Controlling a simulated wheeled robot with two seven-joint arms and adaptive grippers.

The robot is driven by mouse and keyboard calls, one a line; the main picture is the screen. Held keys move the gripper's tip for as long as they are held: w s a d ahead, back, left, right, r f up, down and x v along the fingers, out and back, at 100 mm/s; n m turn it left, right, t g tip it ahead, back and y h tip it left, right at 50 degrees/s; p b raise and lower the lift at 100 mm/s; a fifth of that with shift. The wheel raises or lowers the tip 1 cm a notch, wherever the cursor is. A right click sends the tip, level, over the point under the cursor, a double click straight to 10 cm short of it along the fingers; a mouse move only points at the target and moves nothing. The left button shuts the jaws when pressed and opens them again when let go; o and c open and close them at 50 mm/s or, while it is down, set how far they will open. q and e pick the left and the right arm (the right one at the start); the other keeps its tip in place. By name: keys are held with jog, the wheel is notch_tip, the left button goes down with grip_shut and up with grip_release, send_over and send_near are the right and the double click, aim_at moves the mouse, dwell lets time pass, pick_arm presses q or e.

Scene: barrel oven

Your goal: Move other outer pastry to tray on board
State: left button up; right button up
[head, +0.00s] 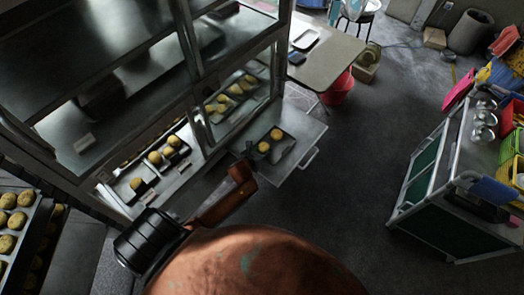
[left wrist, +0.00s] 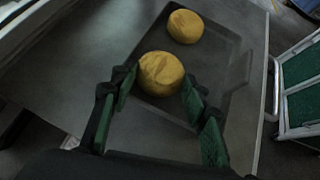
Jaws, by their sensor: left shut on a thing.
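My left gripper (head: 251,151) is over the tray on the pulled-out board. In the left wrist view its green-padded fingers (left wrist: 158,80) are shut on a round golden pastry (left wrist: 160,74), one on each side. This pastry also shows in the head view (head: 263,147). A second golden pastry (left wrist: 185,26) sits on the dark tray (left wrist: 208,65) just beyond it, apart; it shows in the head view (head: 277,134) too. I cannot tell whether the held pastry touches the tray. The board (head: 311,133) lies under the tray. My right gripper is in neither view.
The glass-fronted cabinet (head: 200,90) stands left of the board, with several pastries on trays inside. A rack of pastries (head: 12,220) is at lower left. A table (head: 335,65) stands behind, a cart (head: 440,180) at right. The floor between is clear.

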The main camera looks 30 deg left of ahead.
pick_arm(q)
jog(key=o, duration=0.9)
jog(key=shift+f, duration=0.1)
jog(key=p+v, duration=0.3)
jog(key=v, duration=0.9)
